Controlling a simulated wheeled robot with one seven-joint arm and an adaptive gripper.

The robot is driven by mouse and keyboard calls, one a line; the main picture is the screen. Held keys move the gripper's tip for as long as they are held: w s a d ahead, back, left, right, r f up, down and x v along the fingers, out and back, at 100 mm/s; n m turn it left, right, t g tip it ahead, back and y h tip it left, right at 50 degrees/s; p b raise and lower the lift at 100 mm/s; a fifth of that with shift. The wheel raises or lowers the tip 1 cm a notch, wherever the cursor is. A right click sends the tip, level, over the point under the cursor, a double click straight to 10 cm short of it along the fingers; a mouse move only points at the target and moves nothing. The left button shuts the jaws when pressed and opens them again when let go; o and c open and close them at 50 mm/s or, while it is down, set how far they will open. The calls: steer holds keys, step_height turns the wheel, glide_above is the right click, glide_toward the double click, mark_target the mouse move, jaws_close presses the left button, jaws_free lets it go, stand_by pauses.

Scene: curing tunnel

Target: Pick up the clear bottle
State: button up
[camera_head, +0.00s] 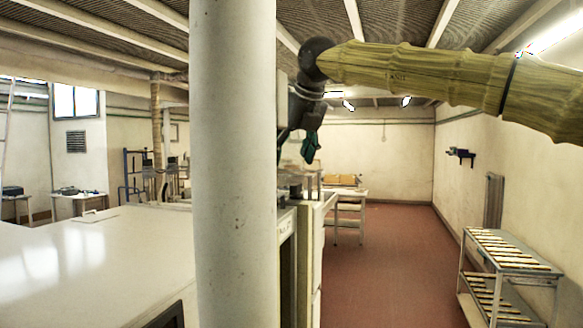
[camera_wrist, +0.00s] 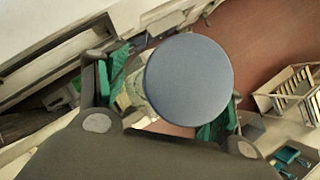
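In the wrist view a large blue-grey round disc (camera_wrist: 188,80) sits between the fingers, close to the camera. It looks like the cap or end of the clear bottle. A pale see-through part (camera_wrist: 136,94) shows beyond its left edge and seems to be the bottle's body. My gripper (camera_wrist: 166,98) has its two green-padded fingers spread on either side. The disc hides part of the right pad, and contact with the bottle is unclear. In the head view my gripper (camera_head: 308,146) hangs right of the column, one green pad showing. The bottle is not clear there.
A white counter (camera_head: 80,262) fills the left foreground, and a cabinet (camera_head: 309,250) stands right of my column. A slatted rack (camera_head: 505,250) stands at the right wall, and a small table (camera_head: 348,207) is farther back. Red floor (camera_head: 390,265) is open between them.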

steer(key=c, duration=0.7)
steer(key=shift+c, duration=0.8)
steer(key=shift+r, duration=0.1)
